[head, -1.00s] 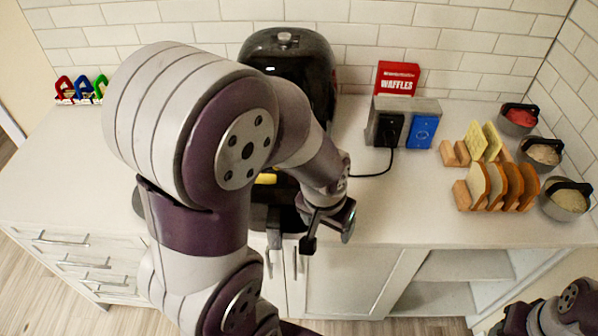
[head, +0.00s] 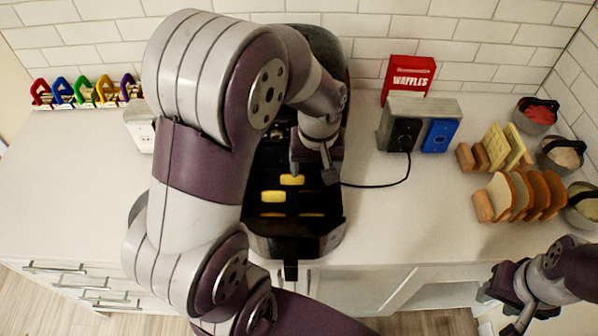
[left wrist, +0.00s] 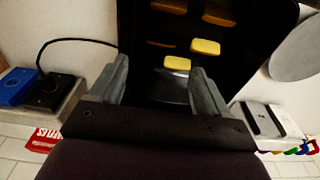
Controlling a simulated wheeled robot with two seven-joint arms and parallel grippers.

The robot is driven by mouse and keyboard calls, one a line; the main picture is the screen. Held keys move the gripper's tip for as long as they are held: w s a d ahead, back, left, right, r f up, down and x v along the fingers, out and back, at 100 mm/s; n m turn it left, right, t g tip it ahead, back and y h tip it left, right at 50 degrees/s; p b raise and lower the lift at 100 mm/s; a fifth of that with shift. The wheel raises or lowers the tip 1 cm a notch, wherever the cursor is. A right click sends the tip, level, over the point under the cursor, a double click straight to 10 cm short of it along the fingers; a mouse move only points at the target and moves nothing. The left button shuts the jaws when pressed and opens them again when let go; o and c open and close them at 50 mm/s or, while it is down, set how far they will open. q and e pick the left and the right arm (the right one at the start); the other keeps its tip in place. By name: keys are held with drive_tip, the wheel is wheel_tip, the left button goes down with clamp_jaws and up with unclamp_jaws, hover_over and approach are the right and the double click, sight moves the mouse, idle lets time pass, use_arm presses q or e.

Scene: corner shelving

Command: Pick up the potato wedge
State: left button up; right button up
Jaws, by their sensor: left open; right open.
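Several yellow potato wedges lie in the dark open basket (head: 330,232) of the black air fryer. One wedge (head: 291,180) is close to my left gripper, and another wedge (head: 273,196) lies a little left and nearer the front. My left gripper (head: 312,176) is open above the back right part of the basket. In the left wrist view, two bright wedges (left wrist: 205,47) (left wrist: 177,63) lie beyond the open, empty fingers (left wrist: 160,72). Darker wedges lie farther off. My right gripper (head: 513,305) is open and empty at the lower right.
The air fryer body (head: 333,50) stands behind the basket, partly hidden by my left arm. A socket box (head: 418,123) with a cable and a red waffles box (head: 408,78) stand to the right. Toast racks (head: 518,196) and bowls are farther right.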

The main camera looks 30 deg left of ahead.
use_arm(q)
hover_over(311, 193)
drive_tip(key=s+d, duration=0.1)
wheel_tip(311, 193, down, 6)
drive_tip(key=shift+d+f+p, duration=0.1)
drive_tip(key=shift+f+p, duration=0.15)
drive_tip(key=shift+p, duration=0.1)
drive_tip(key=f, duration=0.1)
drive_tip(key=a+f, duration=0.1)
drive_tip(key=f, duration=0.1)
drive_tip(key=w+f+p, duration=0.1)
drive_tip(key=f, duration=0.1)
drive_tip(key=shift+a+f, duration=0.2)
drive_tip(key=shift+f, duration=0.05)
drive_tip(key=shift+d+f, duration=0.1)
drive_tip(key=shift+f, duration=0.05)
use_arm(e)
drive_tip(key=shift+r, duration=0.8)
use_arm(q)
drive_tip(key=c, duration=0.8)
